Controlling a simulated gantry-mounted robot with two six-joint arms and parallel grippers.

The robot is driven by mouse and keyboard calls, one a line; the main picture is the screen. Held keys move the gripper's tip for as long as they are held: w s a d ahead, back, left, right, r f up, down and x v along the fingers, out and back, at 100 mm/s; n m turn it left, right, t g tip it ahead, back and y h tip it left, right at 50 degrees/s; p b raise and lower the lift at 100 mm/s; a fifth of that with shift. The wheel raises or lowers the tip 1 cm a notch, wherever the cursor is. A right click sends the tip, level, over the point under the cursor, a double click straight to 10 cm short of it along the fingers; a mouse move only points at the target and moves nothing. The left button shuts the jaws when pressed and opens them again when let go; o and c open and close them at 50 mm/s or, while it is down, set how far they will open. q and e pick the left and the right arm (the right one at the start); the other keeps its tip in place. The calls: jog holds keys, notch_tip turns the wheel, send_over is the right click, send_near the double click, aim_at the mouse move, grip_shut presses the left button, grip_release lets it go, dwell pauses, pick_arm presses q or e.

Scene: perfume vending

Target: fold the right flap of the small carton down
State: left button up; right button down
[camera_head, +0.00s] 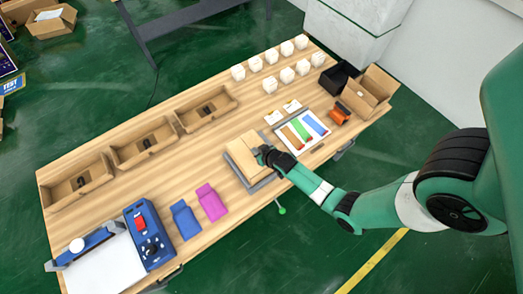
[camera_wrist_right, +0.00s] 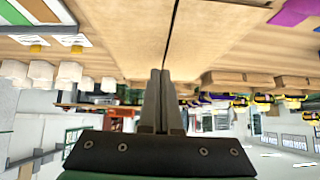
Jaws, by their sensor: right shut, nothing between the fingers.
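The small carton (camera_head: 240,155) sits on a grey base near the front middle of the table. Its top looks flat, with panels lying across it. In the right wrist view the brown cardboard (camera_wrist_right: 120,38) fills the upper middle, and a dark narrow seam runs between two panels. My right gripper (camera_head: 262,152) is at the carton's right side, over its top edge. Its fingers (camera_wrist_right: 160,78) are shut with nothing between them, tips at or very near the cardboard; contact is unclear. The gripper hides part of the carton's right side. My left gripper is out of view.
Right of the carton lies a white tray (camera_head: 324,136) with coloured strips, beside an orange-black item (camera_head: 339,115) and an open box (camera_head: 367,93). Open brown trays (camera_head: 207,106) line the back edge.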

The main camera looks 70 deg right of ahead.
notch_tip(320, 180, up, 4)
jog(key=p, duration=0.3)
jog(key=shift+s+a+r, duration=0.1)
jog(key=shift+s+a, duration=0.05)
pick_arm(q)
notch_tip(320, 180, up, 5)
jog(key=shift+p, duration=0.4)
pick_arm(e)
jog(key=v, duration=0.9)
jog(key=shift+a+f, duration=0.2)
jog(key=shift+f, duration=0.05)
